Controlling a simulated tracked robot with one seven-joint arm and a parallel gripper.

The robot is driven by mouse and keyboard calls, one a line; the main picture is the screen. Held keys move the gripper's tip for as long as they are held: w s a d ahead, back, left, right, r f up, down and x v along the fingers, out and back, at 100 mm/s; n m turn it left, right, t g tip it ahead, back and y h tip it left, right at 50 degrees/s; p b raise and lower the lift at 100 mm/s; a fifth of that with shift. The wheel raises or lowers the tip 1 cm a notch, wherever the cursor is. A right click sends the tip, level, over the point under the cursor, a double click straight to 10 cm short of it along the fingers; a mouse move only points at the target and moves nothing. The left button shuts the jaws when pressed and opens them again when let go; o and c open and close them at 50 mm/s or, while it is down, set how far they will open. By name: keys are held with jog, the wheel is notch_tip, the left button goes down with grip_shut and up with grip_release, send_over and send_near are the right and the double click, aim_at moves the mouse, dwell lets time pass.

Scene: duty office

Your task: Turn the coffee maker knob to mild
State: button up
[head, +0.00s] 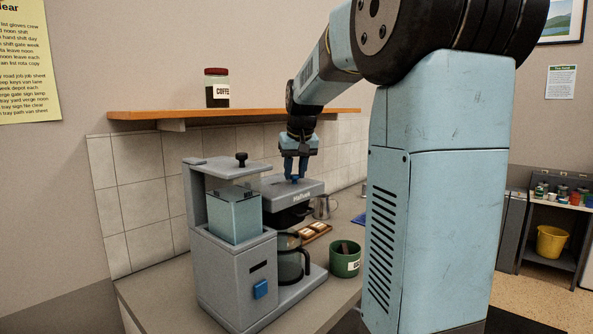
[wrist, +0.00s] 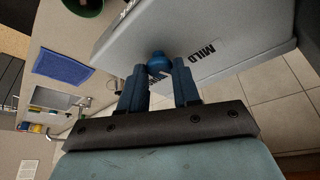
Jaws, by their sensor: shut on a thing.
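The grey coffee maker (head: 232,262) stands on the counter, with a water tank on its left and a glass pot (head: 290,262) under its brewing head. My gripper (head: 294,172) points down onto the top of the head. In the wrist view my gripper (wrist: 158,72) has its two blue fingers on either side of the round blue knob (wrist: 158,62), shut on it. The word MILD (wrist: 207,50) is printed on the top, right of the knob in that view. Another label is partly hidden behind the fingers. The knob's pointer direction cannot be made out.
A green mug (head: 345,259) and a small wooden tray (head: 315,234) sit right of the machine. A metal jug (head: 322,206) stands behind. An orange shelf (head: 240,113) with a coffee jar (head: 217,88) is above. A blue cloth (wrist: 63,66) lies on the counter.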

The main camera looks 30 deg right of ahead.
jog(key=n+y, duration=0.1)
jog(key=n, duration=0.2)
jog(key=n+y, duration=0.1)
jog(key=n, duration=0.2)
jog(key=shift+d+r+y, duration=0.1)
jog(key=shift+d+y, duration=0.1)
jog(key=shift+y, duration=0.1)
jog(key=shift+n, duration=0.3)
jog(key=o, duration=1.1)
jog(key=shift+c, duration=0.2)
jog(key=v, duration=1.3)
jog(key=shift+r, duration=0.35)
jog(key=shift+w, duration=0.15)
